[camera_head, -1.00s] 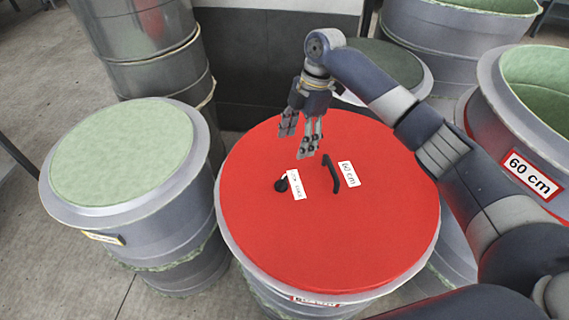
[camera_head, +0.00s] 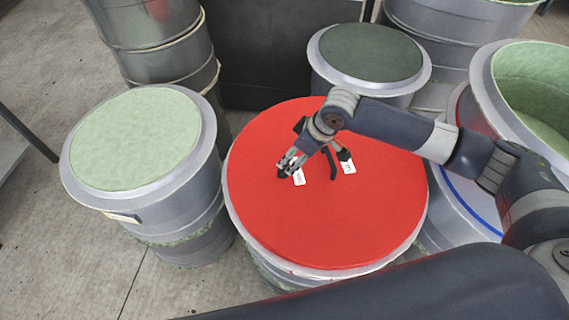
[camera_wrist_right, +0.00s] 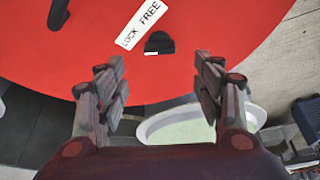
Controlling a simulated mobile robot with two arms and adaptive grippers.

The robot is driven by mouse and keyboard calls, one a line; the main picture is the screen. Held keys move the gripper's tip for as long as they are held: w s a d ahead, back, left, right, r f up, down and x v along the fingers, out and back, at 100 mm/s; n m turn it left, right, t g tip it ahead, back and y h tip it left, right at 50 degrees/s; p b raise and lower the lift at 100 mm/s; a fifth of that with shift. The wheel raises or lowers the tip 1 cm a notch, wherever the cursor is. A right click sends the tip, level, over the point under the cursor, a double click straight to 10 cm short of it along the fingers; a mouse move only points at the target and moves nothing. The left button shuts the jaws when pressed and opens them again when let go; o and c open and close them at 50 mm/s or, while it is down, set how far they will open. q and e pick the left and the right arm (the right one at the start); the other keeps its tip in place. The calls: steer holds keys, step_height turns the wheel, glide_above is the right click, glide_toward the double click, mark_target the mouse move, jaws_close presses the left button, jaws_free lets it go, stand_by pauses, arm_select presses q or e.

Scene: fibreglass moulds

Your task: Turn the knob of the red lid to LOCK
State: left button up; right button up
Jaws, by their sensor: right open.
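The red lid (camera_head: 300,225) lies on a grey round mould. Its small black knob (camera_wrist_right: 159,43) shows in the right wrist view beside a white LOCK FREE label (camera_wrist_right: 142,23). A small pale mark shows at the knob's lower edge; I cannot tell which word it matches. In the head view the label (camera_head: 298,177) is visible and the knob is mostly hidden by my right gripper (camera_head: 289,163). In the wrist view the right gripper (camera_wrist_right: 160,64) is open and empty, its fingertips on either side of and just short of the knob. My left gripper is out of view.
A black handle (camera_head: 330,165) stands on the lid near the knob, with a second white label (camera_head: 347,162) beside it. A mould with a pale green top (camera_head: 135,138) stands left, a dark-topped one (camera_head: 370,52) behind. An open green-lined mould (camera_head: 535,95) stands right.

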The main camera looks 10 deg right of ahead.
mark_target(283, 170)
steer(key=x, duration=0.9)
steer(key=shift+f+p, duration=0.15)
steer(key=shift+p, duration=0.15)
